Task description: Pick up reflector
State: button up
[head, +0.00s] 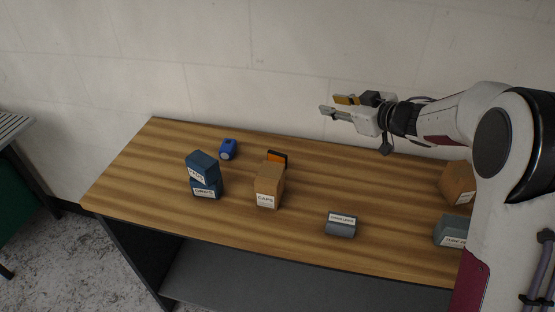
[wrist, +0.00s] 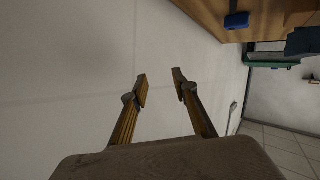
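An orange and black piece that looks like the reflector (head: 278,157) stands on the wooden table (head: 330,171), partly hidden behind the tan CAPS box (head: 268,190). My gripper (head: 335,105) is raised above the back of the table, to the right of the reflector and higher than it, with its fingers pointing left. In the wrist view the two fingers (wrist: 160,82) are apart with nothing between them, facing the bare wall. I cannot make out the reflector in the wrist view.
Two stacked blue boxes (head: 204,174) and a small blue item (head: 228,149) stand left of the reflector. A grey labelled box (head: 341,226) lies near the front edge. A cardboard box (head: 457,183) and a grey-green box (head: 451,230) stand at right. The middle back is clear.

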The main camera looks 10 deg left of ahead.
aim_at(280, 154)
jog(key=s+a+f+n+g+y, duration=0.1)
jog(key=a+f+g, duration=0.1)
jog(key=f, duration=0.1)
jog(key=s+a+f+n+g+y, duration=0.1)
jog(key=s+a+f+g, duration=0.1)
jog(key=f, duration=0.2)
jog(key=s+a+f+n+g+y, duration=0.1)
jog(key=s+a+f+g, duration=0.1)
jog(key=f, duration=0.2)
jog(key=shift+s+a+f, duration=0.15)
jog(key=shift+a, duration=0.05)
jog(key=shift+s+a+f+g, duration=0.1)
jog(key=shift+s+f+g, duration=0.25)
jog(key=shift+g, duration=0.05)
jog(key=shift+x, duration=1.3)
jog(key=shift+s+f+x, duration=0.15)
jog(key=shift+x, duration=1.15)
jog(key=shift+s+f+x, duration=0.15)
jog(key=shift+x, duration=1.2)
